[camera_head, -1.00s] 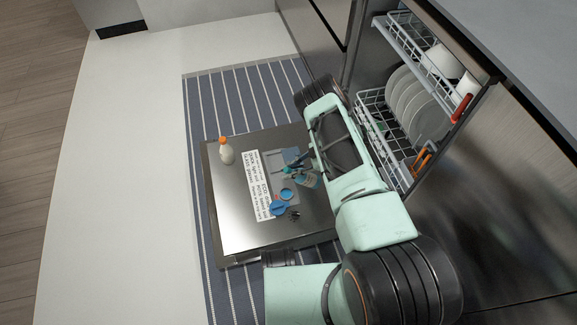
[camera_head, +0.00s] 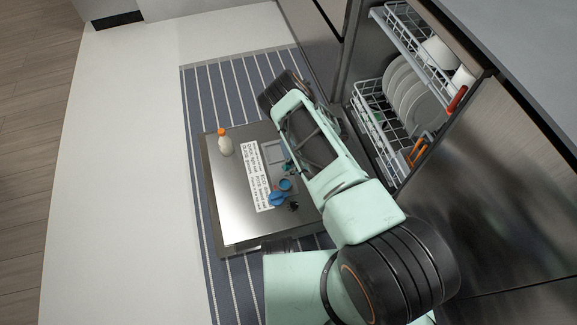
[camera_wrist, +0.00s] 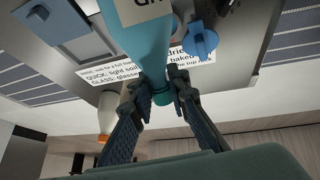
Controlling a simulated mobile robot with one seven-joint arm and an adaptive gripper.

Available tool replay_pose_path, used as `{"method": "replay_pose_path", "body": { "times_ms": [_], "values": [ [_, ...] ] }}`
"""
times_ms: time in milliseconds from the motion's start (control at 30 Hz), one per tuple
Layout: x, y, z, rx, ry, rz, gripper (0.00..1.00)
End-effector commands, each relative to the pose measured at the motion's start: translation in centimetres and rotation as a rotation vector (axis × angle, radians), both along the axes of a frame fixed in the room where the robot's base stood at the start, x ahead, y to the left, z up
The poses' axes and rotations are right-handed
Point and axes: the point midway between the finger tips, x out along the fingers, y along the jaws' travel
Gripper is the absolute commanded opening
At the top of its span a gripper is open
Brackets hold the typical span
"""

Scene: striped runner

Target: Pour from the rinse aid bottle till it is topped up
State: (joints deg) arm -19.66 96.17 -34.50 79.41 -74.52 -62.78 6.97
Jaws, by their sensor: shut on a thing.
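A blue bottle with a teal neck (camera_wrist: 145,42) is in my gripper (camera_wrist: 160,92) in the wrist view. The fingers are shut around its neck, and its white label is cut off by the top edge. In the head view my arm hides most of the gripper and bottle; only a teal bit shows. The open dishwasher door (camera_head: 232,205) carries a printed label (camera_head: 256,176) and a grey dispenser (camera_wrist: 75,38). On the door are a round blue opening or cup (camera_head: 285,185) and a blue flap-like cap (camera_head: 278,198), close together. The fill level cannot be seen.
A white bottle with an orange cap (camera_head: 225,145) stands on the door's far left; it also shows in the wrist view (camera_wrist: 106,112). A small dark object (camera_head: 293,206) lies near the blue cap. Racks with plates (camera_head: 408,92) are at right. The striped runner (camera_head: 205,100) lies under the door.

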Motion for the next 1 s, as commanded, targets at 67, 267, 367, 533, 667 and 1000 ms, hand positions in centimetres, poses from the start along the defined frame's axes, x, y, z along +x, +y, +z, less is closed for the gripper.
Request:
{"method": "replay_pose_path", "body": {
  "times_ms": [67, 267, 367, 533, 667, 1000],
  "values": [
    [0.0, 0.0, 0.0, -0.01, -0.004, 0.001, 0.0],
    [0.1, 0.0, -0.1, -0.009, -0.003, 0.0, 0.0],
    [0.0, 0.0, -0.1, -0.009, -0.003, 0.0, 0.0],
    [0.0, 0.0, -0.1, -0.012, -0.003, 0.001, 0.0],
    [0.0, 0.0, -0.4, -0.037, -0.008, 0.002, 0.0],
    [0.0, -0.1, -1.0, -0.082, -0.018, 0.001, 0.0]
  ]
}}
